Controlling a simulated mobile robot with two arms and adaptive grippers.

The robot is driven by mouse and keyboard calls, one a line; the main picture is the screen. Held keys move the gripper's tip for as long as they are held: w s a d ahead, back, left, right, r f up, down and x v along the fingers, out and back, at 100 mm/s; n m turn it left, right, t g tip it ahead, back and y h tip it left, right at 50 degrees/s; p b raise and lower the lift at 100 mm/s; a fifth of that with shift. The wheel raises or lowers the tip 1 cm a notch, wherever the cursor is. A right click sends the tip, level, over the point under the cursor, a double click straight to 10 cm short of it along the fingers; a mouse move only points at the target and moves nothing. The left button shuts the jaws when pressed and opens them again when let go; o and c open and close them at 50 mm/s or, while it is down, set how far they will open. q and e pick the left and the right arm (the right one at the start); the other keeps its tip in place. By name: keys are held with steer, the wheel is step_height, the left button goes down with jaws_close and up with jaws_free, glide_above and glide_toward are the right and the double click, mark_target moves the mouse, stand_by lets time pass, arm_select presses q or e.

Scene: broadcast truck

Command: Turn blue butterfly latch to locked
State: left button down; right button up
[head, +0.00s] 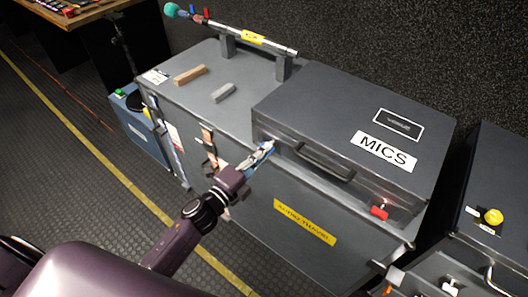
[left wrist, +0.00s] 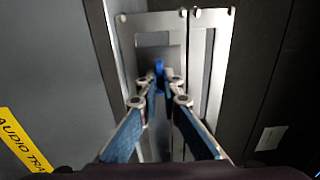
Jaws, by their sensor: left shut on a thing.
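My left gripper (head: 263,153) reaches the front left of the grey MICS case (head: 330,105). In the left wrist view its two fingers (left wrist: 160,88) are closed on a small blue butterfly latch (left wrist: 159,68). The latch's blue wing stands upright between the fingertips, in front of a pale metal plate (left wrist: 154,22). The fingers hide much of the latch, and in the head view I cannot make it out apart from the gripper. I cannot tell whether it is at its locked position. My right gripper is not in view.
A red latch (head: 379,211) sits on the MICS case's front right, and a dark handle (head: 325,162) lies between. The case rests on a larger grey trunk with a yellow label (head: 304,222). A microphone pole (head: 240,34) lies on supports behind. Another case (head: 500,185) stands right.

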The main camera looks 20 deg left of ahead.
arm_select(q)
steer(key=c, duration=2.1)
jaws_free()
steer(key=v, duration=1.2)
